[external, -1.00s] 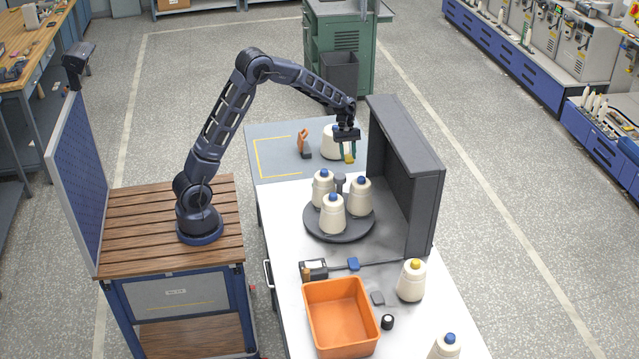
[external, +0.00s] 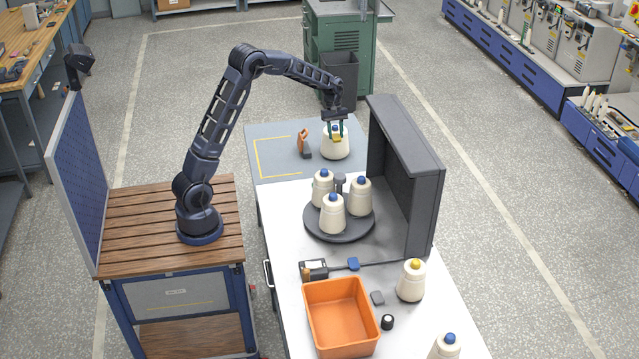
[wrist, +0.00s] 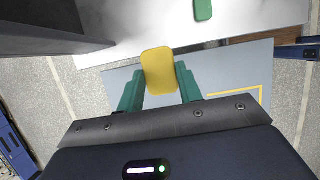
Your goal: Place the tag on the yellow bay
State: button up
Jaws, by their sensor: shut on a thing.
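A small yellow tag (wrist: 160,70) is between the green fingers of my gripper (wrist: 160,88) in the wrist view. My gripper is shut on it. In the external view my gripper (external: 335,130) holds the tag up in front of a white bobbin (external: 335,150) at the far end of the table. A yellow line (external: 257,160) marks a bay on the blue-grey mat (external: 285,167), left of the gripper. Part of that line (wrist: 240,91) shows at the right in the wrist view. The bay looks empty.
An orange-brown object (external: 304,141) stands on the mat between the bay and the bobbin. A dark shelf unit (external: 410,170) rises at right. A turntable (external: 312,222) with several bobbins stands nearer, and an orange bin (external: 341,285) is in front. A green piece (wrist: 203,9) lies on the white surface.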

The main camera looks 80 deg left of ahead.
jog(key=s+a+f, duration=0.2)
jog(key=s+a, duration=0.2)
jog(key=a, duration=0.4)
jog(key=s+a+f, duration=0.2)
jog(key=s+a, duration=0.3)
jog(key=a, duration=0.4)
send_over(283, 160)
jog(key=a, duration=0.1)
notch_tip(283, 160, down, 5)
notch_tip(283, 160, down, 19)
jog(key=shift+s+f, duration=0.1)
jog(key=shift+f, duration=0.1)
jog(key=o, duration=1)
jog(key=shift+c, duration=0.2)
jog(key=v, duration=1.2)
